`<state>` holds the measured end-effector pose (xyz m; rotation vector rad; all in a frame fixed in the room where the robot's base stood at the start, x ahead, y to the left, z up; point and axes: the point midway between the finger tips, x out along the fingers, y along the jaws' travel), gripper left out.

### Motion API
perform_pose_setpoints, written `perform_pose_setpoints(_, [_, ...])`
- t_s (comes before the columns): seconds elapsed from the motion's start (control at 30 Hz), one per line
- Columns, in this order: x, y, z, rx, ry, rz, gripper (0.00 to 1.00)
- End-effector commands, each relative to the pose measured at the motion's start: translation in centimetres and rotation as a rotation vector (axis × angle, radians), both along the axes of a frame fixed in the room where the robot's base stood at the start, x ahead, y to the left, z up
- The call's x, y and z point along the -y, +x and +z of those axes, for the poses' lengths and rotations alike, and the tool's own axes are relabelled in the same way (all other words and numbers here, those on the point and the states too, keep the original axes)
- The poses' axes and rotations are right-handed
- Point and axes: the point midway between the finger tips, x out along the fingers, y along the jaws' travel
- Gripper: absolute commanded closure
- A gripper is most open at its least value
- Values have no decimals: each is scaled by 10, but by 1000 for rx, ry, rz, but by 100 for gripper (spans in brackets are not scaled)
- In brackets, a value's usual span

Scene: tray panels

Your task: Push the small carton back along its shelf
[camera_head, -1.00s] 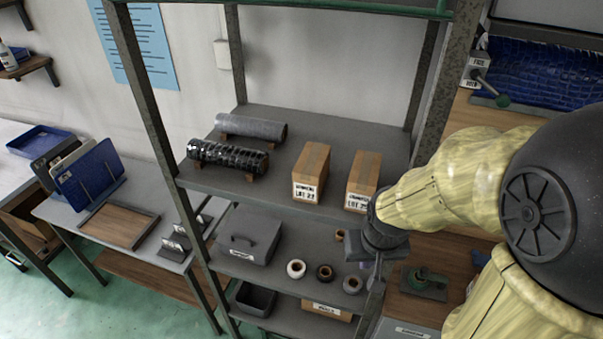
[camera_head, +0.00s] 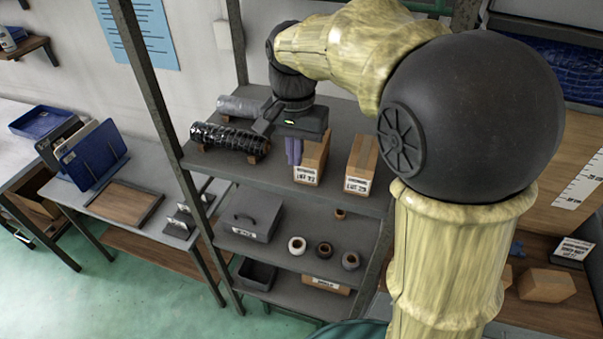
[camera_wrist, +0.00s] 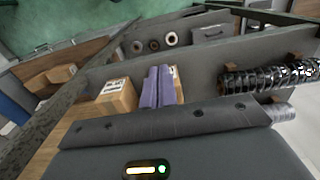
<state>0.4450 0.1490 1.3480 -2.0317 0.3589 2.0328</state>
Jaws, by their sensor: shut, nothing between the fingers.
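Two brown cartons with white labels stand upright on the upper grey shelf (camera_head: 235,168): a left carton (camera_head: 312,160) and a right carton (camera_head: 361,165). They look alike in size. My gripper (camera_head: 293,152) is shut and empty, its purple fingers pointing down at the left carton's left side and hiding part of it. In the wrist view, the closed fingers (camera_wrist: 158,88) cover most of the left carton (camera_wrist: 175,75), and the right carton (camera_wrist: 117,98) stands clear to their left. I cannot tell whether the fingers touch the left carton.
A black wrapped roll (camera_head: 229,139) and a grey roll (camera_head: 243,107) lie left of the cartons. Shelf posts (camera_head: 150,90) flank the bay. A grey case (camera_head: 248,217) and several small spools (camera_head: 324,250) sit on the shelf below. Bare shelf shows between the two cartons.

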Motion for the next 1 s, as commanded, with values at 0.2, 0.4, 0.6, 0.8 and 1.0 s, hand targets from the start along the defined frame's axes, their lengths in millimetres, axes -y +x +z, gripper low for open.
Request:
perform_pose_setpoints(0.2, [0, 0, 0, -1, -1, -1, 100])
perform_pose_setpoints(0.4, [0, 0, -4, -1, -1, 0, 100])
perform_pose_setpoints(0.6, [1, -1, -27, -4, -3, 0, 100])
perform_pose_setpoints(0.8, [0, -1, -63, -6, -3, 0, 100])
perform_pose_setpoints(1.0, [1, -1, -98, -5, -3, 0, 100])
